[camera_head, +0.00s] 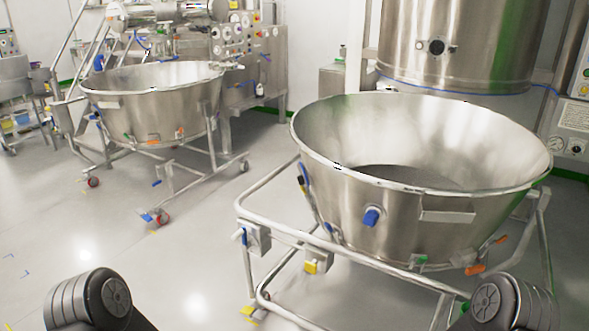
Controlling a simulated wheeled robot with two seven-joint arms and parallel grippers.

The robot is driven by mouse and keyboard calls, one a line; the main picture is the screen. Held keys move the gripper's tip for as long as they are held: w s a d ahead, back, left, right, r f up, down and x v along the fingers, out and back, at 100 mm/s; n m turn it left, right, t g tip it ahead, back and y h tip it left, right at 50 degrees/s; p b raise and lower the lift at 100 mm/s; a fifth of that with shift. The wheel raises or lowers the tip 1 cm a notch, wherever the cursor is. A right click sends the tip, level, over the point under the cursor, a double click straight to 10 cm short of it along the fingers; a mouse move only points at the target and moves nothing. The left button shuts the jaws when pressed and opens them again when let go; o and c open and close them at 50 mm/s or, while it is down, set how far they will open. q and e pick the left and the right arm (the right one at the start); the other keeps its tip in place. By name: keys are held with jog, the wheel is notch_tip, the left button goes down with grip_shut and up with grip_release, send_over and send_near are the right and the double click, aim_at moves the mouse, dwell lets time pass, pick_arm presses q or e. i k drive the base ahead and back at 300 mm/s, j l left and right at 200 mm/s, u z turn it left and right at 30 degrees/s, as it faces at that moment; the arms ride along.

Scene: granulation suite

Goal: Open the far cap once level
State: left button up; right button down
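The near steel bowl (390,215) stands in a tubular wheeled frame at right, its wide mouth open upward. A blue cap-like fitting (371,216) sits on its front wall, and a smaller blue part (304,173) shows at its left side. A second steel bowl (160,110) stands farther back at left, with a small blue fitting (96,117) on its wall. I cannot tell which of these, if any, is the far cap. Dark rounded parts of my arms show at the bottom left and bottom right; neither gripper is in view.
The near bowl's frame rail (330,248) crosses in front of me. A tall steel vessel (460,45) stands behind the near bowl. The far bowl's frame has casters (163,217).

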aim_at(303, 179)
jog(key=z, duration=0.45)
jog(key=i+j+z, duration=0.2)
jog(key=j, duration=0.15)
jog(key=i+j+z, duration=0.2)
jog(key=j, duration=0.2)
jog(key=i+j+z, duration=0.2)
jog(key=j, duration=0.2)
jog(key=j+z, duration=0.2)
jog(key=j, duration=0.2)
jog(key=i+j, duration=0.1)
jog(key=j, duration=0.45)
jog(key=i+j, duration=0.15)
jog(key=j, duration=0.4)
jog(key=i+j+z, duration=0.1)
jog(key=j, duration=0.5)
jog(key=i+j, duration=0.15)
jog(key=j, duration=0.4)
